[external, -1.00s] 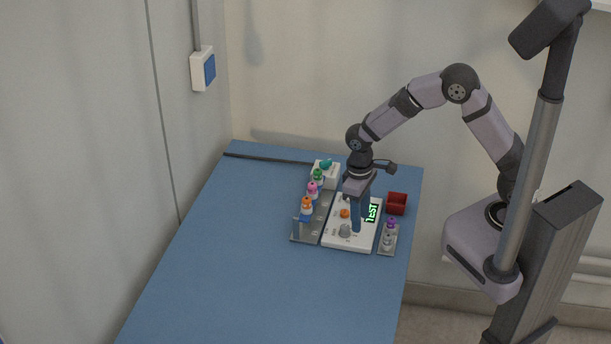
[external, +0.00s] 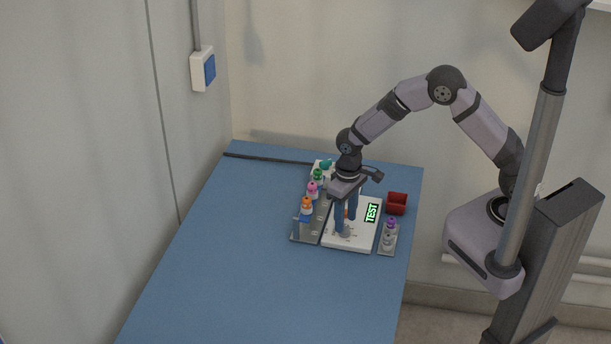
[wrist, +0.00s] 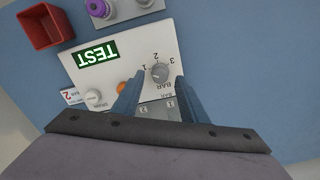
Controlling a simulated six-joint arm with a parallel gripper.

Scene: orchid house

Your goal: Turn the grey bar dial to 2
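The grey bar dial (wrist: 160,73) is on the white panel (wrist: 185,45), with the numerals 1, 2 and 3 around it and the word BAR beside it. The dial also shows in the external view (external: 346,232), partly behind a finger. My gripper (wrist: 160,77) is open, with one blue finger on each side of the dial and gaps visible between. In the external view my gripper (external: 346,226) points down over the panel. I cannot tell surely which numeral the dial's mark points at.
The panel has a green TEST display (wrist: 96,54), an orange knob (wrist: 122,87) and a white drain knob (wrist: 93,96). A red bin (external: 397,203) and a rack with a purple-capped bottle (external: 391,223) stand right. Capped bottles (external: 307,204) stand left. The front table is clear.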

